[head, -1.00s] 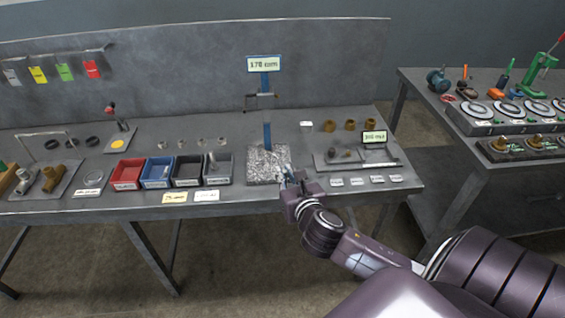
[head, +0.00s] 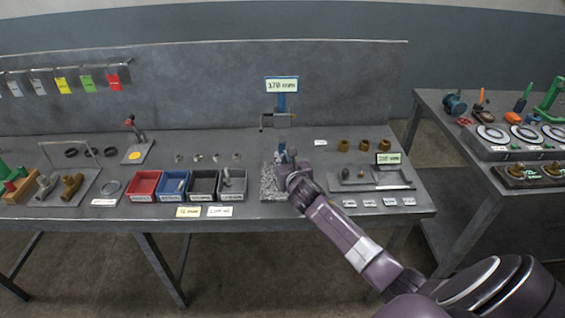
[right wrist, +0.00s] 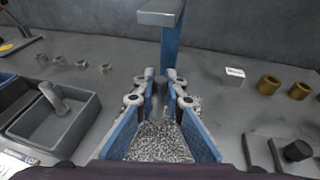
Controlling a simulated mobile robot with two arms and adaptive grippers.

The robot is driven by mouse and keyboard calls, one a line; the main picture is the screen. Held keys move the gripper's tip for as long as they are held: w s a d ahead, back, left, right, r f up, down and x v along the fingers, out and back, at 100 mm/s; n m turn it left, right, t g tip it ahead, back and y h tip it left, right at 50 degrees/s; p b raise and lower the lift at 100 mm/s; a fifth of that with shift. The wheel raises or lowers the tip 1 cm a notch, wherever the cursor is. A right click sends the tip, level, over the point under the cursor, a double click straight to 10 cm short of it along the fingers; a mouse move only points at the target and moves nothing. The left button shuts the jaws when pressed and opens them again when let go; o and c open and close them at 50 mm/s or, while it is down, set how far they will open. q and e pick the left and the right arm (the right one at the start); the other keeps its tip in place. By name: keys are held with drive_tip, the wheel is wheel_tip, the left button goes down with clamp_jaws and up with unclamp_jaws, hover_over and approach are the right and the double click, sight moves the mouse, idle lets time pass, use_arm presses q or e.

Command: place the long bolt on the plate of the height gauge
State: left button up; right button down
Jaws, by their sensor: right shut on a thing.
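The height gauge has a speckled granite plate (head: 268,188), a blue column and a grey crossbar (head: 276,120) under a 170 mm sign (head: 281,85). In the right wrist view the plate (right wrist: 160,146) lies below my fingers and the blue column (right wrist: 172,48) rises just ahead. My right gripper (head: 287,158) is over the plate, below the crossbar. Its blue-padded fingers (right wrist: 160,92) are shut on a grey metal piece, seemingly the long bolt (right wrist: 160,84), seen mostly end-on. Whether it touches the plate I cannot tell. My left gripper is not in view.
Red (head: 144,186), blue (head: 173,185) and dark bins stand left of the plate; the rightmost dark bin (right wrist: 62,125) holds a grey bolt-like piece. A grey tray (head: 350,186) with small parts lies right of the plate. Brass bushings (head: 367,146) stand behind it.

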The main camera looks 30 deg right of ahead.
drive_tip(key=shift+f, duration=1.15)
drive_tip(key=c, duration=2)
unclamp_jaws()
drive_tip(key=shift+r, duration=0.1)
drive_tip(key=shift+s, duration=0.15)
drive_tip(key=v, duration=1.2)
drive_tip(key=shift+r, duration=0.15)
